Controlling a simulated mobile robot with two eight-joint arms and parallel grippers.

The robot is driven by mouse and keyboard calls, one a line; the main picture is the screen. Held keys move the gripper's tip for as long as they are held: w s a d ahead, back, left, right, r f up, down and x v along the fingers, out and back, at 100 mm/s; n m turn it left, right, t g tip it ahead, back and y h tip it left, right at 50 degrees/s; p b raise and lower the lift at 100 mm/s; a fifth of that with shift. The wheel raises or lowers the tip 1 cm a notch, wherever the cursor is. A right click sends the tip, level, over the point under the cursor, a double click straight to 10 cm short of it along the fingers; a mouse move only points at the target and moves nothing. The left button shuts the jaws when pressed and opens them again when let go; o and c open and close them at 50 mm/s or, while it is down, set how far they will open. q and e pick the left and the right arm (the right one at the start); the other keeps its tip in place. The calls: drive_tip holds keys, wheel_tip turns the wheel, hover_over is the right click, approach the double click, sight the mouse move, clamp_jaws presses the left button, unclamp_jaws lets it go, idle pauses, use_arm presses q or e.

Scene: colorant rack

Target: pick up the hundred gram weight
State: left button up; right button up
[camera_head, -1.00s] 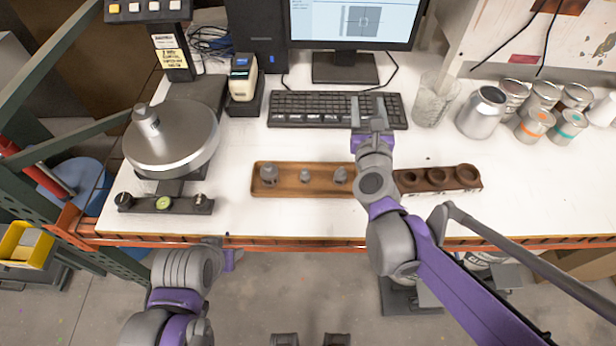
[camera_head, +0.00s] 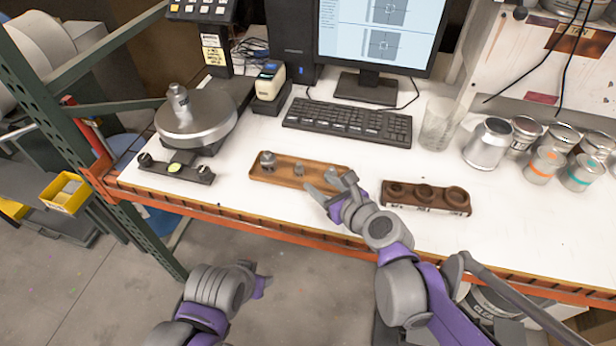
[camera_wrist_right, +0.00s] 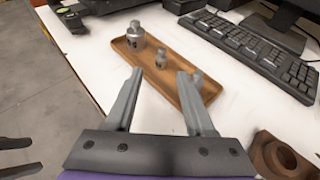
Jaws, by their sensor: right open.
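A wooden tray (camera_head: 290,182) on the white table holds grey metal weights: a large one (camera_head: 268,160) at the left, a small one (camera_head: 299,170) in the middle, and a third at the right. In the right wrist view the large weight (camera_wrist_right: 135,36) and small weight (camera_wrist_right: 161,58) stand upright; the third weight (camera_wrist_right: 197,77) is partly behind a finger. I cannot read which is the hundred gram one. My right gripper (camera_head: 323,184) is open and empty at the tray's right front, its fingers (camera_wrist_right: 160,76) pointing at the tray. My left gripper (camera_head: 262,282) hangs before the table, jaws unclear.
A dark wooden block with round holes (camera_head: 426,197) sits right of the tray. A keyboard (camera_head: 348,122) and a glass beaker (camera_head: 438,125) stand behind. A round scale (camera_head: 196,120) with a metal piece on top is at the left. Cans (camera_head: 487,143) stand at the right.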

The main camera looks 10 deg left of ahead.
sight(301, 167)
drive_tip(key=x, duration=0.5)
drive_tip(key=shift+w+a+f, duration=0.15)
drive_tip(key=shift+w+a, duration=0.05)
drive_tip(key=shift+a, duration=0.1)
drive_tip(key=shift+d+x, duration=0.25)
drive_tip(key=shift+x, duration=2.45)
drive_tip(key=shift+w, duration=0.1)
clamp_jaws()
